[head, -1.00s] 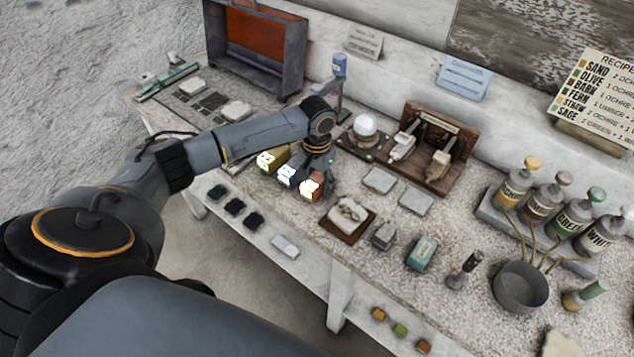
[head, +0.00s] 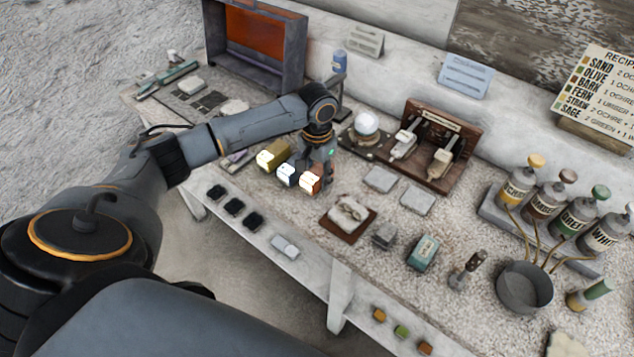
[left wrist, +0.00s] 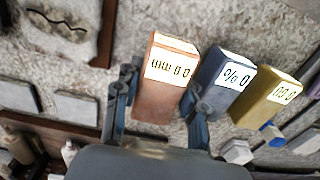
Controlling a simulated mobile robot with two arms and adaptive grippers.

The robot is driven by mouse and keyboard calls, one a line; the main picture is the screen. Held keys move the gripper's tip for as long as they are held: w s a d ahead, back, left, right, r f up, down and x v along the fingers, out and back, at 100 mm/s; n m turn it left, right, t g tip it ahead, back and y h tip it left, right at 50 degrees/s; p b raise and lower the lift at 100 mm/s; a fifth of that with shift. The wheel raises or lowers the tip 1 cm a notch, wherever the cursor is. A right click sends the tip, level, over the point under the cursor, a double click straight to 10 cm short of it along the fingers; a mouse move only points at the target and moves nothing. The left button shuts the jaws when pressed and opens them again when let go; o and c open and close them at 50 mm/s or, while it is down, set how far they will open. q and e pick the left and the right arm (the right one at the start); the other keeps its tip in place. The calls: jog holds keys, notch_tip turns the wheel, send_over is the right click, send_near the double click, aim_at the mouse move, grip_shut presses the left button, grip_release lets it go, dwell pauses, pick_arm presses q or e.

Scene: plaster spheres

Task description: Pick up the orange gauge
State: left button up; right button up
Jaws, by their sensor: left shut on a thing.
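The orange gauge (head: 310,184) is a small copper-orange block with a white label face, at the right end of a row of three gauges. It also shows in the left wrist view (left wrist: 158,100), between the two fingers. My left gripper (head: 320,170) points down and is shut on it; the fingers also show in the left wrist view (left wrist: 157,108). I cannot tell whether the gauge is clear of the table. The blue gauge (head: 287,175) and the gold gauge (head: 272,154) stand close to its left. My right gripper is not in view.
A stone piece on a brown board (head: 347,222) lies in front to the right. A glass ball on a stand (head: 366,124) and a wooden rack (head: 440,148) stand behind. Bottles (head: 517,182) and a grey pot (head: 525,287) are farther right. Two flat grey tiles (head: 381,179) lie nearby.

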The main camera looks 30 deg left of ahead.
pick_arm(q)
jog(key=s+d+r+b, duration=0.1)
jog(key=s+d+r, duration=0.5)
jog(key=s+r, duration=0.5)
jog(key=shift+s+d+r, duration=0.2)
jog(key=shift+s+d, duration=0.1)
jog(key=shift+s, duration=0.4)
